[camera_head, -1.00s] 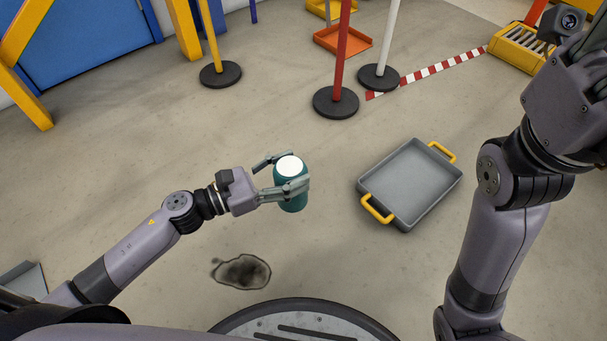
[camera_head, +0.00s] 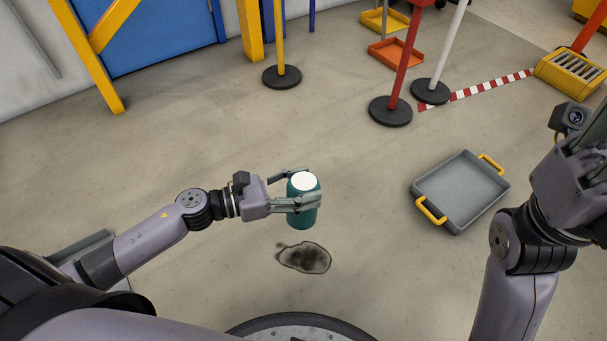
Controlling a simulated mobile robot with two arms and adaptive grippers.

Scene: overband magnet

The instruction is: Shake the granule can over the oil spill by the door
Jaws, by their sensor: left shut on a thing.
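A teal can with a white top (camera_head: 303,212), the granule can, is held upright in my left gripper (camera_head: 297,190). The gripper's fingers are shut around the can's upper part. The dark oil spill (camera_head: 304,257) lies on the concrete floor, just below the can in the picture. The can hides none of the spill that I can make out. The blue door (camera_head: 150,35) is in the wall at the upper left. My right gripper (camera_head: 598,125) is at the right edge and partly cut off; its fingertips are not clear.
A grey tray with yellow handles (camera_head: 462,190) lies on the floor to the right. Posts on round black bases stand farther back, one yellow (camera_head: 280,45), one red (camera_head: 407,65) and one white (camera_head: 450,45). A red-white strip (camera_head: 490,88) crosses the floor. Open floor surrounds the spill.

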